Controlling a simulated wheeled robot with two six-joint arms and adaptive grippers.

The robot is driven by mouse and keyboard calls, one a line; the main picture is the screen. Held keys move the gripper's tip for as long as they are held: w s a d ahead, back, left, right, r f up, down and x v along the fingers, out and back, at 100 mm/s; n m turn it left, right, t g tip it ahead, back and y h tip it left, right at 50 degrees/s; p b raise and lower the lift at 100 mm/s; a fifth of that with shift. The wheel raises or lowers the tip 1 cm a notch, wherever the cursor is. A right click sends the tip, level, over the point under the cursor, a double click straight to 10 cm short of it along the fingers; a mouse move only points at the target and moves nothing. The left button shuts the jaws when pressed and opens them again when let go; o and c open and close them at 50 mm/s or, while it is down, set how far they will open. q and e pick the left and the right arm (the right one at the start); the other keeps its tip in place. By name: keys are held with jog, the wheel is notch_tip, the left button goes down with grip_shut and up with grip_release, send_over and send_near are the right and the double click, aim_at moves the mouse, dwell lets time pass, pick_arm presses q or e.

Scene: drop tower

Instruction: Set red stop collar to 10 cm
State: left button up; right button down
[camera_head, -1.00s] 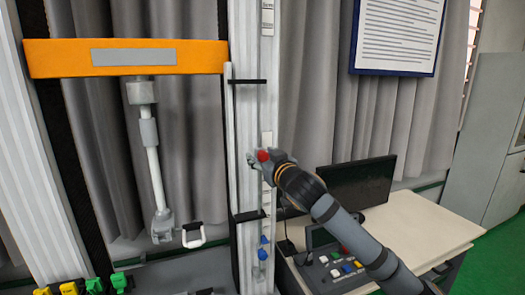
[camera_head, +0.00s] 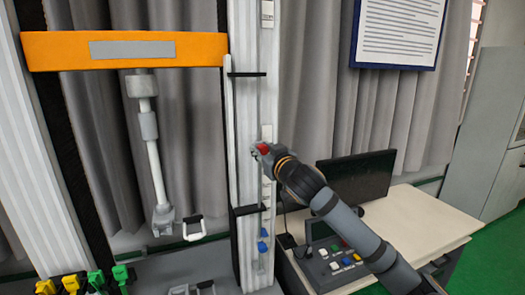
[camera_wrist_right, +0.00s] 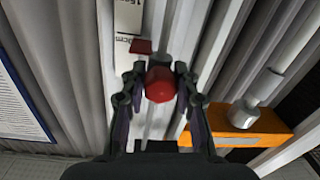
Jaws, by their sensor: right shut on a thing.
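The red stop collar's round knob (camera_head: 263,149) shows at the rail (camera_head: 245,110) of the drop tower. My right gripper (camera_head: 258,151) is shut on this knob. In the right wrist view the red knob (camera_wrist_right: 160,85) sits between the two fingers of my right gripper (camera_wrist_right: 158,84). A flat red piece (camera_wrist_right: 140,46) shows just above it, beside a white scale label (camera_wrist_right: 128,18) with partly readable cm marks. The exact height reading cannot be made out. My left gripper is not in view.
An orange crossbeam (camera_head: 125,52) stands left. A desk (camera_head: 420,225) with a monitor (camera_head: 357,175) and a button panel (camera_head: 335,265) lies right, below my arm.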

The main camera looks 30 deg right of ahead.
notch_tip(320, 180, down, 10)
jog(key=b, duration=0.8)
jog(key=c, duration=1)
grip_release()
jog(key=shift+r, duration=0.15)
notch_tip(320, 180, up, 10)
jog(key=shift+f, duration=0.1)
jog(key=shift+f, duration=0.1)
